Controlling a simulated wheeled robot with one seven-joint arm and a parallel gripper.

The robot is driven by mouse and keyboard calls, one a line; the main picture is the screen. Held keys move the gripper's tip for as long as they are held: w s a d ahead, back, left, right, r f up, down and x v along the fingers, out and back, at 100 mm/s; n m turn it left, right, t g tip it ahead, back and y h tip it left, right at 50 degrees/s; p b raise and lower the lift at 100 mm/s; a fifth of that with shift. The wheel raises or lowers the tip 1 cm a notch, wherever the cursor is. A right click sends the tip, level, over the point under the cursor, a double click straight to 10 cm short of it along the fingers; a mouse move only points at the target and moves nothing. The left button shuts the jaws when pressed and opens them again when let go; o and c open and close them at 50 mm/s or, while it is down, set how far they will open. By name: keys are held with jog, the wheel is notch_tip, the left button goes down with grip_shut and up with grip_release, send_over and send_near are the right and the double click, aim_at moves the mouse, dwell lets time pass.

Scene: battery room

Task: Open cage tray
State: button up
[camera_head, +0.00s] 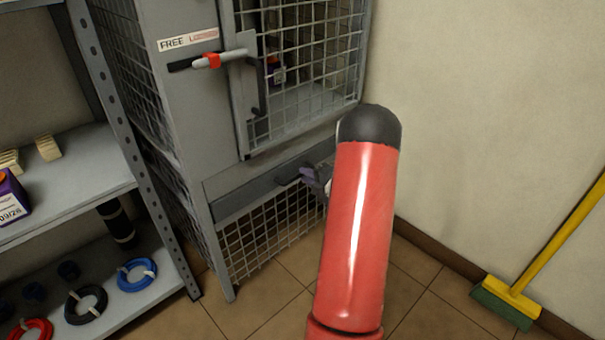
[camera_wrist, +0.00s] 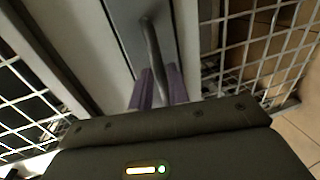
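The cage tray (camera_head: 238,196) is a grey, flat-fronted strip low in the grey cage cabinet, below the mesh door. Its dark bar handle (camera_head: 288,178) sticks out from the front; in the wrist view the handle (camera_wrist: 153,48) runs down between my fingers. My gripper (camera_head: 318,180) is at the right end of the handle, partly hidden behind my red arm. In the wrist view its purple fingers (camera_wrist: 160,88) stand close on either side of the bar and look shut on it. The tray front looks flush with the cabinet.
The mesh door (camera_head: 315,60) above the tray looks closed, with a red-marked latch lever (camera_head: 212,61) on its left. A shelf rack (camera_head: 75,170) with cable coils stands at left. A yellow broom (camera_head: 550,255) leans at right. Tiled floor (camera_head: 425,310) is free near it.

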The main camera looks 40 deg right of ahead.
jog(key=shift+x, duration=1.25)
grip_shut()
jog(key=shift+s, duration=0.1)
